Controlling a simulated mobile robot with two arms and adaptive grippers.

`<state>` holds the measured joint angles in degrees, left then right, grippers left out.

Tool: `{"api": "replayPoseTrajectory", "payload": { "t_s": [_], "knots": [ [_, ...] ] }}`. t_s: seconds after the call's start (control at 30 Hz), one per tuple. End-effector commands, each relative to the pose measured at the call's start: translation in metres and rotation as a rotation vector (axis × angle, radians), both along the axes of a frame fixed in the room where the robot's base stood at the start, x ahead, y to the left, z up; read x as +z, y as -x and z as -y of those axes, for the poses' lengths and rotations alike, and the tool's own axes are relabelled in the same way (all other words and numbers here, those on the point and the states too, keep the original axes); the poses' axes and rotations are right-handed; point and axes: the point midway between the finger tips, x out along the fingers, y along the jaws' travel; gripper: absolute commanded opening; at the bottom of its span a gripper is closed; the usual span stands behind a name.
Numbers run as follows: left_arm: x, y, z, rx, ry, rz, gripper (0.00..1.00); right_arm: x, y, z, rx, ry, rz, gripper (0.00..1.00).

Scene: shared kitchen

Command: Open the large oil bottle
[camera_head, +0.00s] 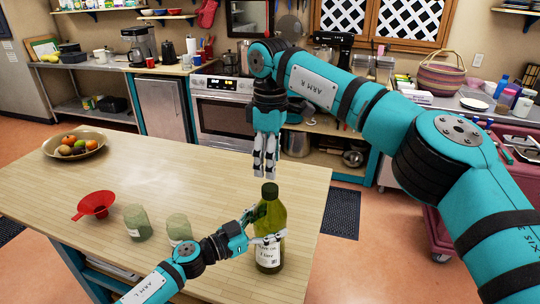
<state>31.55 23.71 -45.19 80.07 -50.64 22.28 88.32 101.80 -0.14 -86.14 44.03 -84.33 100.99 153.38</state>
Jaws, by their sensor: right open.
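The large oil bottle (268,220) is green glass with a dark cap (269,190) and a white label. It stands upright on the wooden table near its right front edge. My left gripper (262,227) comes in from the left at the bottle's middle, with one finger across its front and the other at its far side, shut on it. My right gripper (265,168) points straight down above the cap. It is open and empty, with its fingertips just over the cap and apparently clear of it.
On the wooden table (170,170) a red funnel (95,204) and two greenish jars (138,222) (178,228) stand left of the bottle. A fruit bowl (73,149) sits at the far left. The table's middle is clear. A stove (222,105) stands behind.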

Motion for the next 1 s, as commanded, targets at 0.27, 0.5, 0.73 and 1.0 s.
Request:
{"api": "replayPoseTrajectory", "payload": {
  "t_s": [0.27, 0.5, 0.73, 1.0],
  "knots": [
    [-0.003, 0.001, 0.000, -0.001, -0.003, -0.003, 0.00, -0.044, 0.001, 0.000, 0.002, 0.001, -0.003, 0.55],
    [-0.003, 0.001, 0.000, 0.000, -0.003, -0.003, 0.00, -0.068, 0.000, 0.000, 0.004, 0.000, -0.001, 0.55],
    [-0.003, 0.001, 0.000, 0.000, -0.003, -0.003, 0.00, -0.072, 0.000, 0.000, 0.004, 0.000, 0.000, 0.55],
    [-0.003, 0.001, 0.000, 0.000, -0.003, -0.003, 0.00, -0.072, 0.000, 0.000, 0.003, 0.000, 0.000, 0.34]
  ]
}}
